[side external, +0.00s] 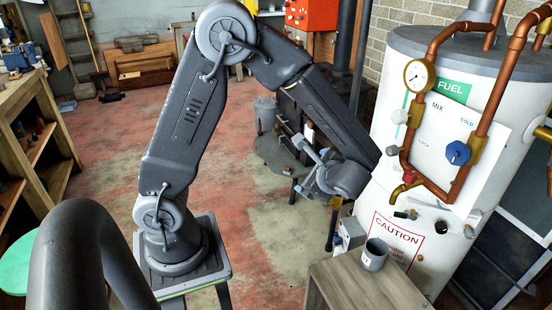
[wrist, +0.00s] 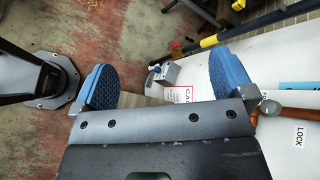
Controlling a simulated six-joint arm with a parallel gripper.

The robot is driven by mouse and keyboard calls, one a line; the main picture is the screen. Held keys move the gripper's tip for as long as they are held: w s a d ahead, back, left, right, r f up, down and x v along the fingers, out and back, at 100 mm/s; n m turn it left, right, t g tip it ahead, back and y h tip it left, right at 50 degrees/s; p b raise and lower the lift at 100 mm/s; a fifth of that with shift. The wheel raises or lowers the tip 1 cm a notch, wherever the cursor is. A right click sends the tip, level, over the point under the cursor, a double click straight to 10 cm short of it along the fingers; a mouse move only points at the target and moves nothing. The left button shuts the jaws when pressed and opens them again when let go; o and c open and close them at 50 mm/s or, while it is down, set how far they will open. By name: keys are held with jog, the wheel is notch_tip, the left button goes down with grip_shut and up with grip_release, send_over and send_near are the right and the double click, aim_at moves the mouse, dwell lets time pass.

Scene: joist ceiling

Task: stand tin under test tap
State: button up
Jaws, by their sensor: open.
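The tin (side external: 374,256) is a small grey cup with dark lettering. It stands upright on a wooden stand (side external: 345,284), below and slightly left of the tap in the side view. The test tap (side external: 402,188) is a brass spout with a red handle, low on the copper pipework of the white tank (side external: 385,150). My gripper (side external: 312,172) is open and empty, up and left of the tin and apart from it. In the wrist view its two blue pads (wrist: 167,86) are wide apart with nothing between them. The tin does not show there.
A pressure gauge (side external: 418,76) and blue knob (side external: 457,153) project from the tank's front. A grey box (side external: 351,232) sits behind the stand. A stove (side external: 290,115) is behind my gripper. A dark curved pipe (side external: 80,240) fills the lower left foreground.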

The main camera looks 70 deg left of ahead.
jog(key=s+d+r+n+t+h, duration=0.2)
jog(key=s+d+r+n+h, duration=0.2)
jog(key=s+r+n+h, duration=0.1)
jog(key=s+d+r+n+t+h, duration=0.2)
jog(key=s+d+r+n+h, duration=0.2)
jog(key=s+r, duration=0.4)
jog(key=n+h, duration=0.1)
jog(key=h, duration=0.1)
jog(key=shift+s+d+h, duration=0.25)
jog(key=shift+s+h, duration=0.05)
jog(key=shift+r, duration=0.1)
jog(key=shift+c, duration=0.3)
dwell(1.3)
